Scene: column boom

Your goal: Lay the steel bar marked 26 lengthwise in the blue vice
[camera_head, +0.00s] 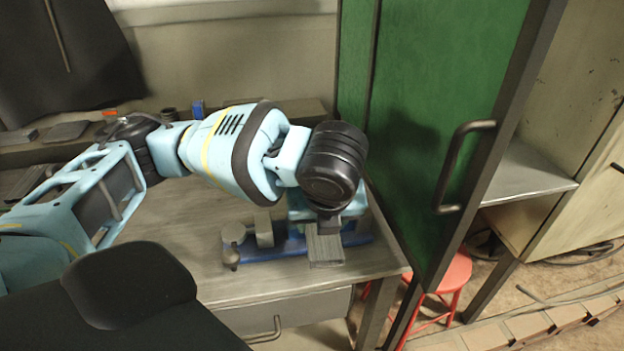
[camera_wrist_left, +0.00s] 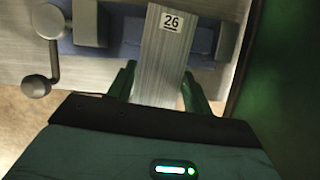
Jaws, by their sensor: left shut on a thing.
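The steel bar marked 26 (camera_wrist_left: 158,58) is a flat grey bar with a white label at its far end. My left gripper (camera_wrist_left: 160,88) is shut on its near part. The bar also shows in the head view (camera_head: 325,248), below my wrist. The blue vice (camera_head: 284,246) stands on the bench, with a grey jaw left of the bar. In the left wrist view the vice (camera_wrist_left: 125,32) runs crosswise behind the bar, with the bar between its two jaws in the picture. Whether the bar touches the vice I cannot tell. My left arm hides part of the vice. My right gripper is not in view.
The vice is near the right end of the wooden bench (camera_head: 190,250). A green cabinet door (camera_head: 440,110) with a handle stands close on the right. A red stool (camera_head: 452,278) is below it. The bench top left of the vice is largely clear.

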